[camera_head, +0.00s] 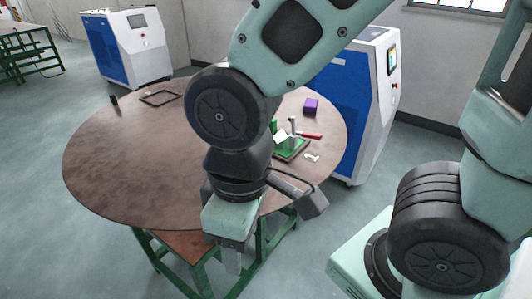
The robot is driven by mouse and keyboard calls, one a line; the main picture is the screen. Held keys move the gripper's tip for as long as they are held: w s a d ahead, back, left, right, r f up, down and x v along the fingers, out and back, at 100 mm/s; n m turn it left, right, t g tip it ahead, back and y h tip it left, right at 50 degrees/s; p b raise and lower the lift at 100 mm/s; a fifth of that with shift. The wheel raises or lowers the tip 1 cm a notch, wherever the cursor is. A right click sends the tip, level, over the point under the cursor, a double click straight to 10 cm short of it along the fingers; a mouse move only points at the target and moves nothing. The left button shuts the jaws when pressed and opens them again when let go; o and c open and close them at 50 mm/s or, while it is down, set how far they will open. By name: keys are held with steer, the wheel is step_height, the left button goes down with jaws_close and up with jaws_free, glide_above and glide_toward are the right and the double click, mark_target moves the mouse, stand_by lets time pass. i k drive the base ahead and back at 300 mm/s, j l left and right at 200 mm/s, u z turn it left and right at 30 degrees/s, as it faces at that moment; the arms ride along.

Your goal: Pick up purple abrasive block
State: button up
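The purple abrasive block (311,106) sits on the far right part of the round brown table (120,165), near its edge. It stands apart from the other items. My gripper (232,262) points down at the near edge of the table, well to the near left of the block. Its fingers are only partly visible below the pale green housing, and I cannot tell if they are open or shut. My arm hides the middle of the table.
A green fixture (292,150) with white parts and a red-handled tool (308,135) lies between block and gripper. A small white piece (312,157) is beside it. A dark frame (161,98) and a small black item (114,100) lie far left. A blue-white machine (372,110) stands behind the block.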

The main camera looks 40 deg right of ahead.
mark_target(310, 106)
steer(key=i+l, duration=0.15)
steer(key=l, duration=0.3)
steer(key=i+l, duration=0.15)
steer(key=l, duration=0.3)
steer(key=i+l, duration=0.15)
steer(key=l, duration=0.3)
steer(key=i+l, duration=0.15)
steer(key=l, duration=0.3)
steer(key=i+l, duration=0.15)
steer(key=l, duration=0.3)
steer(key=i+l, duration=0.15)
steer(key=l, duration=0.35)
steer(key=i+l, duration=0.15)
steer(key=l, duration=0.3)
steer(key=i+l, duration=0.15)
steer(key=l, duration=0.3)
steer(key=u, duration=0.05)
